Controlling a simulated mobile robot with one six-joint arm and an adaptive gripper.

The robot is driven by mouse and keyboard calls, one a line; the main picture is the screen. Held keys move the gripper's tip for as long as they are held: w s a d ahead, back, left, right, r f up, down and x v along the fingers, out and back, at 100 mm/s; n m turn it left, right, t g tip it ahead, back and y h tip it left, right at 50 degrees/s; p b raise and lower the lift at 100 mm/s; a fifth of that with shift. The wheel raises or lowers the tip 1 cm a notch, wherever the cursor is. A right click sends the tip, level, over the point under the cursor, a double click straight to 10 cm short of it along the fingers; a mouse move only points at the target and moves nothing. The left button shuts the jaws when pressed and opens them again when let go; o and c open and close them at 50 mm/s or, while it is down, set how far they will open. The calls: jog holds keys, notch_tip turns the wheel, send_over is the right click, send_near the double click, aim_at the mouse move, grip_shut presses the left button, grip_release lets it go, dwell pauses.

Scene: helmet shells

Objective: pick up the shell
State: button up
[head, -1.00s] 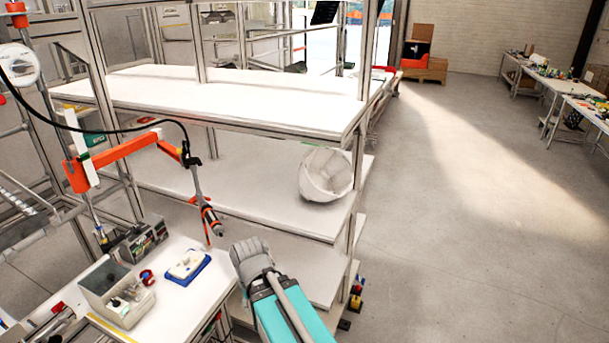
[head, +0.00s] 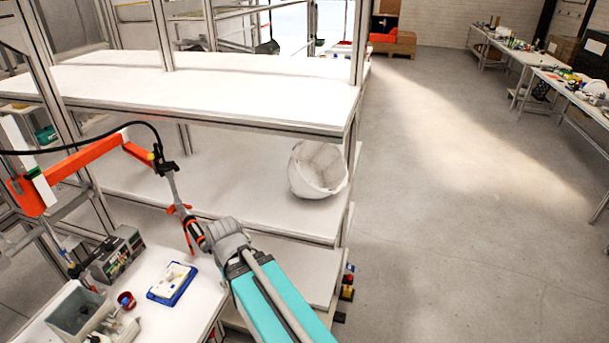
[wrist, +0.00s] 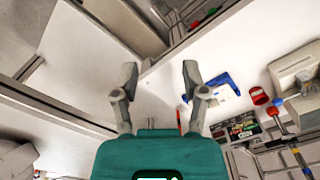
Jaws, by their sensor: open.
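The white helmet shell (head: 318,170) sits on the middle shelf (head: 240,195) of the rack, near its right end, tilted with its open side turned partly toward the right. My arm reaches up from the bottom of the head view, and its wrist is left of and below the shell, well apart from it. In the wrist view my gripper (wrist: 160,75) is open, with nothing between its two fingers. The shell is not clearly seen in the wrist view. The fingers are hard to make out in the head view.
An orange arm (head: 90,165) with a hanging screwdriver (head: 185,225) is close to my wrist on the left. A workbench (head: 195,325) holds a blue-edged tray (head: 172,284) and a grey bin (head: 85,308). The upper shelf (head: 200,90) overhangs the shell. Open floor lies right.

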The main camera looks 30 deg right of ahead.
jog(key=shift+d, duration=0.2)
jog(key=shift+o, duration=1)
jog(key=w+d+r+m+t+b, duration=0.1)
jog(key=w+d+m+t, duration=0.1)
jog(key=d, duration=0.9)
jog(key=w+d+r+m+t+y+b, duration=0.1)
jog(key=d+m, duration=0.5)
jog(key=d, duration=0.6)
jog(key=w+d+r+m+t+y, duration=0.1)
jog(key=w+d+r+m+t, duration=0.1)
jog(key=w+d+m+t, duration=0.2)
jog(key=shift+w+d+r+t+b, duration=0.15)
jog(key=shift+d+t, duration=0.4)
jog(key=shift+d, duration=0.85)
jog(key=shift+w+d+f+t+b, duration=0.1)
jog(key=shift+w+d+t, duration=0.3)
jog(key=shift+d, duration=0.95)
jog(key=shift+w+d+r+t+b, duration=0.15)
jog(key=shift+d+t, duration=0.5)
jog(key=shift+d, duration=0.75)
jog(key=s+d+r+m+t+h, duration=0.2)
jog(key=s+d+m, duration=0.1)
jog(key=d, duration=0.8)
jog(key=shift+s+r+m, duration=0.2)
jog(key=shift+s+m, duration=0.1)
jog(key=shift+m, duration=0.1)
jog(key=shift+b, duration=0.3)
